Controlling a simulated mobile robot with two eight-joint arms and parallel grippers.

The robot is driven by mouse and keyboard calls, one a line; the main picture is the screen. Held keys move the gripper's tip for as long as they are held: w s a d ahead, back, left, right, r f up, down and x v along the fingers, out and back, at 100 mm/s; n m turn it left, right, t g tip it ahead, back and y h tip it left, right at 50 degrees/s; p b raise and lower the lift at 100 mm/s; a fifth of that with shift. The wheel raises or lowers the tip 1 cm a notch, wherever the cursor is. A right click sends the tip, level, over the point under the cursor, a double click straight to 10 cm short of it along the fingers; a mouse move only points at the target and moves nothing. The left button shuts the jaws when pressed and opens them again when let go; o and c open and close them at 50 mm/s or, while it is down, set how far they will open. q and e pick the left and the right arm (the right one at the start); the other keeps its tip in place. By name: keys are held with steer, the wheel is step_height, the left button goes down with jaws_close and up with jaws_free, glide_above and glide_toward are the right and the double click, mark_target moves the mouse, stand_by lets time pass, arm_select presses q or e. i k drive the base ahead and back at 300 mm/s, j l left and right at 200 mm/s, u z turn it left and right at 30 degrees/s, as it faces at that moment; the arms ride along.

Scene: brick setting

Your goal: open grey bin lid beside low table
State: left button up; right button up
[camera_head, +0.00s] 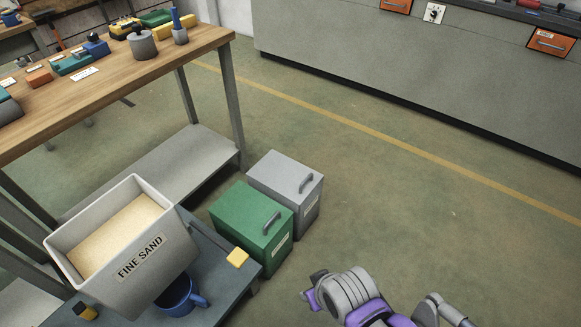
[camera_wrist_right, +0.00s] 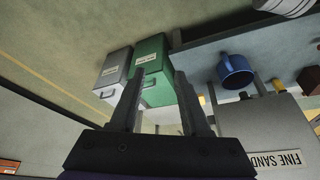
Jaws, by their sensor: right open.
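The grey bin (camera_head: 308,205) stands on the floor behind the green bin, near the low table (camera_head: 228,285). Its flat lid (camera_head: 275,172) is closed, with a dark grey handle (camera_head: 306,184) near its right edge. The grey bin also shows in the right wrist view (camera_wrist_right: 115,63), left of the green bin. My right gripper (camera_wrist_right: 160,74) is open, with nothing between its fingers; there, its fingers overlap the green bin. In the head view my right arm is at the bottom, in front and to the right of the bins. My left gripper is not in view.
The green bin (camera_head: 238,213) with a closed lid stands between the grey bin and low table. A tilted FINE SAND container (camera_head: 165,270), a blue mug (camera_head: 172,299) and a yellow-ended tool (camera_head: 237,258) are at the low table. A workbench (camera_head: 130,85) is left. Floor right is clear.

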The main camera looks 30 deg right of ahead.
mark_target(289, 179)
steer(key=i+l, duration=0.1)
steer(key=l, duration=0.3)
steer(key=i+l+u, duration=0.15)
steer(key=l, duration=0.2)
steer(key=i+l, duration=0.1)
steer(key=l, duration=0.3)
steer(key=i+l+u, duration=0.1)
steer(key=l, duration=0.3)
